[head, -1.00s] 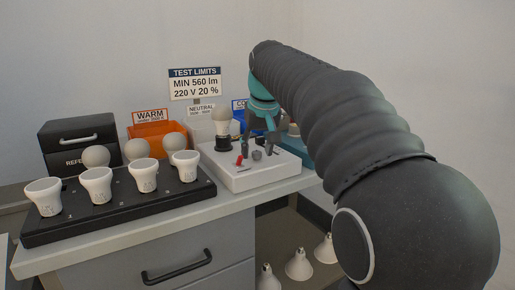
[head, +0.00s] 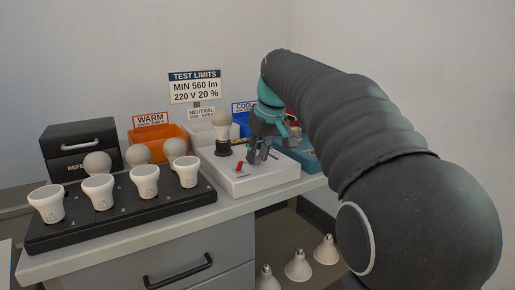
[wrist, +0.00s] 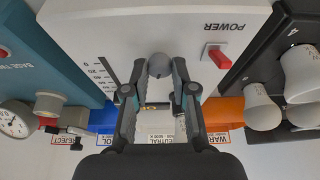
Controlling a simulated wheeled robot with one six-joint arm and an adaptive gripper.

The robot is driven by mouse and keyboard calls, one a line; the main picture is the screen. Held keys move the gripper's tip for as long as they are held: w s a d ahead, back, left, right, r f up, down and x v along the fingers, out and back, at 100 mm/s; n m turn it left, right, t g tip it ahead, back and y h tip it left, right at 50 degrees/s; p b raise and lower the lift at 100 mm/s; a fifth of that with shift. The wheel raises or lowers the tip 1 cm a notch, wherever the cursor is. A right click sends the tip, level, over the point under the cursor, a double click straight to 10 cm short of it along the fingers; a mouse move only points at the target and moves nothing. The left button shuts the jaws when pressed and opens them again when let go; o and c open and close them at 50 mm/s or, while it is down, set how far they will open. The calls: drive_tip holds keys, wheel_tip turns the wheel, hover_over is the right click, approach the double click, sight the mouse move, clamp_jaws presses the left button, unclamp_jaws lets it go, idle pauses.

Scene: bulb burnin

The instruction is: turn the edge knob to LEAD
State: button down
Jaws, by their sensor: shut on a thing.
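The white tester box (head: 258,184) stands on the bench, with a POWER label and a red rocker switch (wrist: 217,56) on its top. A grey round knob (wrist: 158,66) sits on the same top, between my fingertips in the wrist view. My gripper (wrist: 159,72) is shut on this knob from both sides. In the head view my gripper (head: 262,155) reaches down to the box top and its fingers mostly hide the knob. I cannot read LEAD or any marking around the knob, nor tell where it points.
A bulb (head: 222,121) stands in a socket behind the switch. A slot with a number scale (wrist: 104,75) lies beside my fingers. The black rack (head: 120,211) holds several bulbs at the left. A teal unit (wrist: 52,52) with a gauge adjoins the box. Bins stand behind.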

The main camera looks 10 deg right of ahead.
drive_tip(key=n, duration=0.1)
drive_tip(key=n+y+p, duration=0.1)
drive_tip(key=n, duration=0.1)
drive_tip(key=shift+w+d+n+g, duration=0.1)
drive_tip(key=shift+d+n+g, duration=0.05)
drive_tip(key=shift+n+g, duration=0.2)
drive_tip(key=n, duration=0.2)
drive_tip(key=n+g+y, duration=0.1)
drive_tip(key=n, duration=0.2)
drive_tip(key=shift+w+d+g+y, duration=0.1)
drive_tip(key=shift+w+g+y, duration=0.05)
drive_tip(key=shift+g+y, duration=0.15)
drive_tip(key=c, duration=0.9)
unclamp_jaws()
drive_tip(key=shift+c, duration=0.2)
drive_tip(key=v, duration=1.2)
